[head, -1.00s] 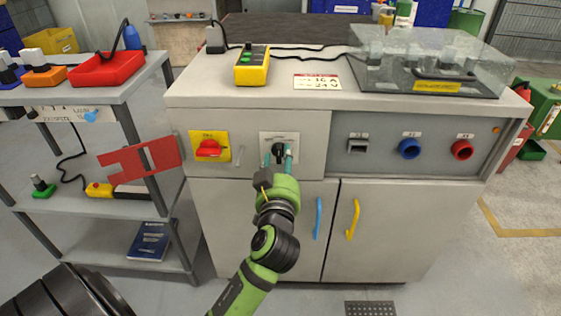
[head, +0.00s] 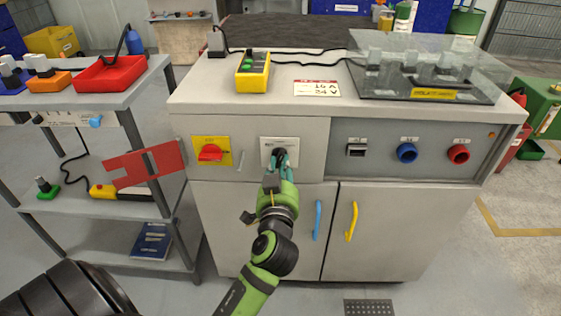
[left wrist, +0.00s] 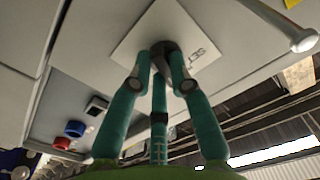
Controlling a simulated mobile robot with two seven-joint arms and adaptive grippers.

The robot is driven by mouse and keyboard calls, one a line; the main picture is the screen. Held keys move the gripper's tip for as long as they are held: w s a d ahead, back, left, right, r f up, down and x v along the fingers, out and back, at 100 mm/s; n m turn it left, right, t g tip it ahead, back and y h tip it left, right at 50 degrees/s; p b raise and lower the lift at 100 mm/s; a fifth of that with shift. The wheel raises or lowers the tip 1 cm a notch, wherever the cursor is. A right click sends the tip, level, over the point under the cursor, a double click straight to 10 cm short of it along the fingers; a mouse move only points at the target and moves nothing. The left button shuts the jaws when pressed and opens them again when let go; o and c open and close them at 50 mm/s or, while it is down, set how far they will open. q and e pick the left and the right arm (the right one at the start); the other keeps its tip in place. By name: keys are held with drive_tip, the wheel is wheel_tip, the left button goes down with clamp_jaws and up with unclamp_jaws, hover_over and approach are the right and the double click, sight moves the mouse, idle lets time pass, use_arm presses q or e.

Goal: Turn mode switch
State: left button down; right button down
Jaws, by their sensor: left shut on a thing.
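The mode switch is a small black knob (head: 279,153) on a white square plate (head: 293,146) on the cabinet front. In the left wrist view the black knob (left wrist: 163,47) sits on its white plate (left wrist: 140,35), which appears tilted, with partly hidden lettering. My left gripper (head: 280,163), green with teal fingers, is at the plate and shut on the knob. In the left wrist view its fingers (left wrist: 161,72) close around the knob from several sides and hide part of it. The knob's pointing direction cannot be read. My right gripper is not in view.
A red rotary switch on a yellow plate (head: 224,152) is left of the mode switch. Blue (head: 318,220) and yellow (head: 351,222) door handles are below. A shelf cart (head: 122,92) stands left.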

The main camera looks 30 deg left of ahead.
use_arm(q)
drive_tip(key=shift+r+m, duration=0.15)
drive_tip(key=shift+m, duration=0.35)
drive_tip(key=shift+m+p, duration=0.4)
drive_tip(key=shift+p, duration=0.05)
drive_tip(key=shift+a+m+p, duration=0.15)
drive_tip(key=shift+m+p, duration=0.65)
drive_tip(key=shift+m, duration=0.7)
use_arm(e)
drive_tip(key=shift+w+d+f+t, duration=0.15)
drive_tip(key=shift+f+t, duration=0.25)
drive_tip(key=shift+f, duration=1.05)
use_arm(q)
drive_tip(key=c, duration=1.1)
unclamp_jaws()
drive_tip(key=shift+c, duration=0.2)
